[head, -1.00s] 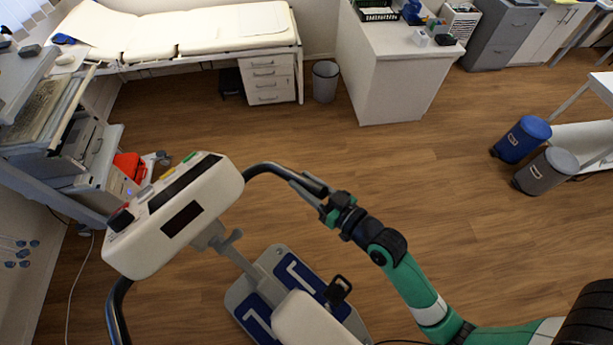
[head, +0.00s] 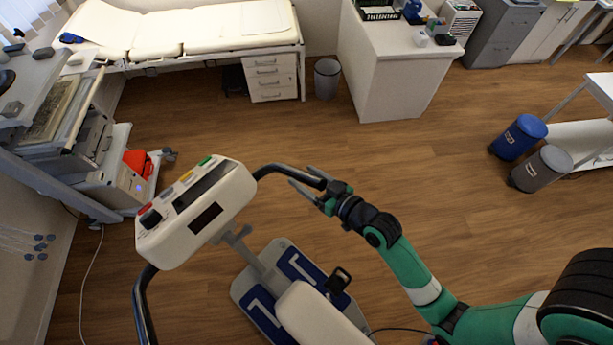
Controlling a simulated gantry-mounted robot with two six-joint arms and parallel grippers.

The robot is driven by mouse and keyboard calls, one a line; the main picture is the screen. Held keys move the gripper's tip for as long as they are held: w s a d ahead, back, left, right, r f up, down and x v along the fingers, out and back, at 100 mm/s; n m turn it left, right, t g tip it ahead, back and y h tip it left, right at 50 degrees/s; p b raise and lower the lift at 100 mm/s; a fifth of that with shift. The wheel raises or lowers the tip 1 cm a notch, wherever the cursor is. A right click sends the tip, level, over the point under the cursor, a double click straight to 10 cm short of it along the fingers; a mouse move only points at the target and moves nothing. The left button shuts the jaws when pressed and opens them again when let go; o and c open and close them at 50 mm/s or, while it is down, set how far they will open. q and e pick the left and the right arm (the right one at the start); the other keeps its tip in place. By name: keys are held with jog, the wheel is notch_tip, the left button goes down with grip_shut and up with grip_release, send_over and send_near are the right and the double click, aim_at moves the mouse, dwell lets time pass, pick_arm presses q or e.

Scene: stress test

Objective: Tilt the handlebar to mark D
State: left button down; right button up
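A white console (head: 195,212) with colored buttons and a dark display tops a column over a blue-and-white footplate (head: 285,268). A dark curved handlebar (head: 285,169) comes out of the console's right side, and its other grip (head: 143,312) runs down at the lower left. My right gripper (head: 302,180) is at the end of the right-hand bar. Its fingers look spread, with the bar's end at or between them; contact is unclear. I cannot make out mark D. My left gripper is not in view.
A grey machine (head: 118,187) with a red item stands close to the console's left. Blue (head: 518,138) and grey (head: 541,170) bins stand at the right. A couch (head: 190,28) and white counter (head: 395,70) are behind. Open wood floor lies between.

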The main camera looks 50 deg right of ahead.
jog(key=b+v, duration=0.1)
jog(key=v, duration=1)
jog(key=shift+s+b, duration=0.3)
jog(key=shift+b, duration=0.05)
